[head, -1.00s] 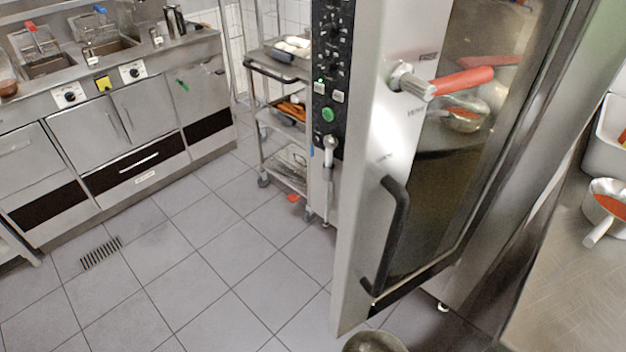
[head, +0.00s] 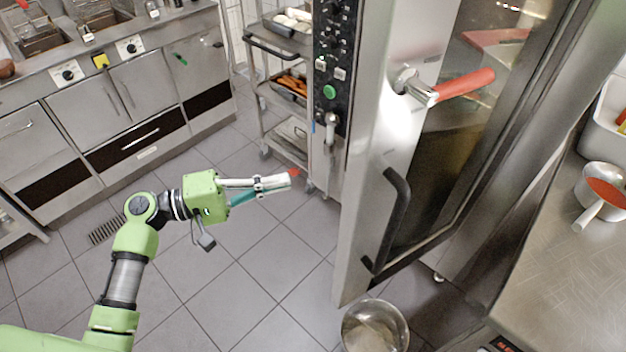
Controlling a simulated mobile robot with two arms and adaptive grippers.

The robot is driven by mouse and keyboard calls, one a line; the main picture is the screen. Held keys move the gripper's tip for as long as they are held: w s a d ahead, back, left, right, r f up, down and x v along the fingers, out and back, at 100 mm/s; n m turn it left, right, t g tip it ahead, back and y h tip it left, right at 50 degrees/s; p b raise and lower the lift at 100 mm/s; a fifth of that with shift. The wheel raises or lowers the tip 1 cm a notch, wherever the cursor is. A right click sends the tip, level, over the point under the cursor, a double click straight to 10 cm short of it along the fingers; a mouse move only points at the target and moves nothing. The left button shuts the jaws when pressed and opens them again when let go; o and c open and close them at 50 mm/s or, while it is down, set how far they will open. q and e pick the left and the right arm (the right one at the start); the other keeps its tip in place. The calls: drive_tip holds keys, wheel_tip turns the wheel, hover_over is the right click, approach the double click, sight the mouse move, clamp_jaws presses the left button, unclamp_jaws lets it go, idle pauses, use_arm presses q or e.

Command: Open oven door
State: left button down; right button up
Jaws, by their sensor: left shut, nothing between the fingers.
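The oven door (head: 362,210) is a tall steel-framed door with a dark glass pane (head: 440,175). A black bow handle (head: 398,215) is on its front. A red-gripped lever (head: 465,83) sticks out higher up. I cannot tell whether the door is fully shut. My left gripper (head: 287,182) is at the end of the green arm, left of the door and over the floor in the picture. Its fingers are together and empty, pointing right towards the black handle, with a visible gap between. My right gripper is not in view.
A control panel (head: 331,60) stands left of the door. A wire trolley (head: 256,92) with trays is behind my gripper. A metal bowl (head: 375,328) is below the door. A steel counter (head: 560,275) with a red-filled pan (head: 603,192) is at right. Fryers line the left; tiled floor between is clear.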

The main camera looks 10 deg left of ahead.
use_arm(q)
drive_tip(key=d+p, duration=0.6)
drive_tip(key=d, duration=0.5)
drive_tip(key=shift+w+d, duration=0.15)
drive_tip(key=shift+w, duration=0.2)
drive_tip(key=shift+f, duration=0.15)
